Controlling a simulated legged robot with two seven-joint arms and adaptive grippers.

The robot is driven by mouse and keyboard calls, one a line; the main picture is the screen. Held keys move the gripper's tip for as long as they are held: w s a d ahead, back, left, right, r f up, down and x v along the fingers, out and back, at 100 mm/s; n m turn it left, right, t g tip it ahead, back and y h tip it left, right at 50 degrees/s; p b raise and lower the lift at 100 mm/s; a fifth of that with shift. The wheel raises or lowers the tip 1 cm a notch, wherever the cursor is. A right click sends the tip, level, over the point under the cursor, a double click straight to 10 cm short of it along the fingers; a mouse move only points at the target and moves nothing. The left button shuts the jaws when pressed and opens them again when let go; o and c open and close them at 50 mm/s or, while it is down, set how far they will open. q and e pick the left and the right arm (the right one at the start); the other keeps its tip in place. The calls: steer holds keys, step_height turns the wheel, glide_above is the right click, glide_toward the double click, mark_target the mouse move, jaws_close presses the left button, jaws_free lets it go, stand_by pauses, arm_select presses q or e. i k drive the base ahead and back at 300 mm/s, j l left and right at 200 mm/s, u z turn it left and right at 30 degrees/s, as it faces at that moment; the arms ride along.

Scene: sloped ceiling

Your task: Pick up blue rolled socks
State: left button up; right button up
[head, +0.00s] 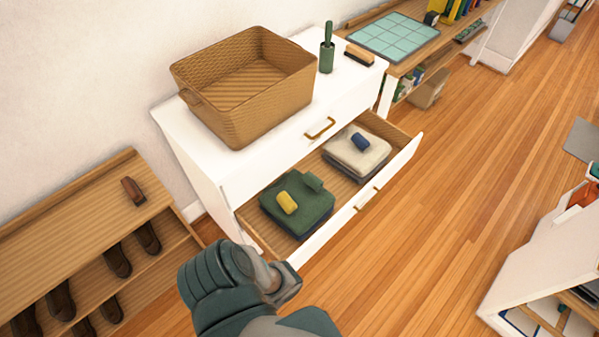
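The blue rolled socks (361,142) lie on a pale folded stack (350,158) in the right part of the open drawer (358,203). Yellow rolled socks (287,203) and a green roll (313,182) lie on a dark green folded stack (298,216) in the drawer's left part. My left gripper (283,284) is at the bottom of the head view, near the drawer's front left corner and apart from the blue socks. My own arm partly hides its fingers, so I cannot tell whether they are open. My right gripper is not in view.
A wicker basket (243,118), a green-handled brush (327,50) and a wooden brush (359,55) stand on the white dresser (183,133). A shoe rack (85,201) is at the left, and white furniture (540,262) at the right. Wooden floor (440,210) between is clear.

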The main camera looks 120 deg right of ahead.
mark_target(357, 137)
steer(key=z, duration=4.15)
